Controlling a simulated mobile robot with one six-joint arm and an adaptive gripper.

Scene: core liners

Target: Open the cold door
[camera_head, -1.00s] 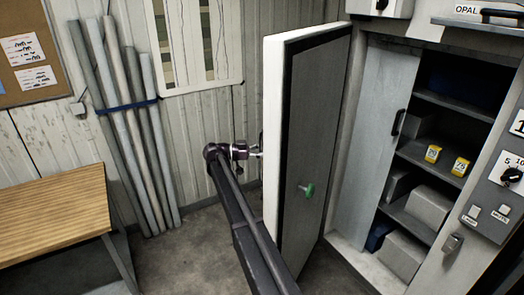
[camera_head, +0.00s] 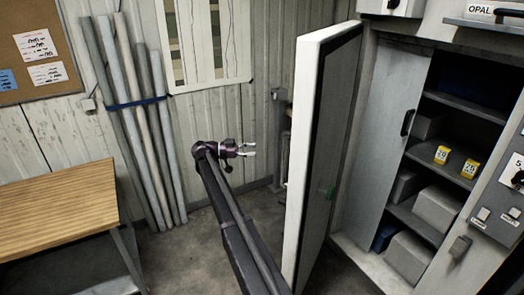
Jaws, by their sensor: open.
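The fingers point right, towards the door. The door's outer face and its handle are hidden from this view.
The cabinet's shelves (camera_head: 462,106) hold boxes and yellow tags. A grey inner panel with a black handle (camera_head: 408,122) stands beside them. A wooden table (camera_head: 58,208) is at left, and strapped tubes (camera_head: 140,120) lean on the wall. Bare floor shows below my arm.

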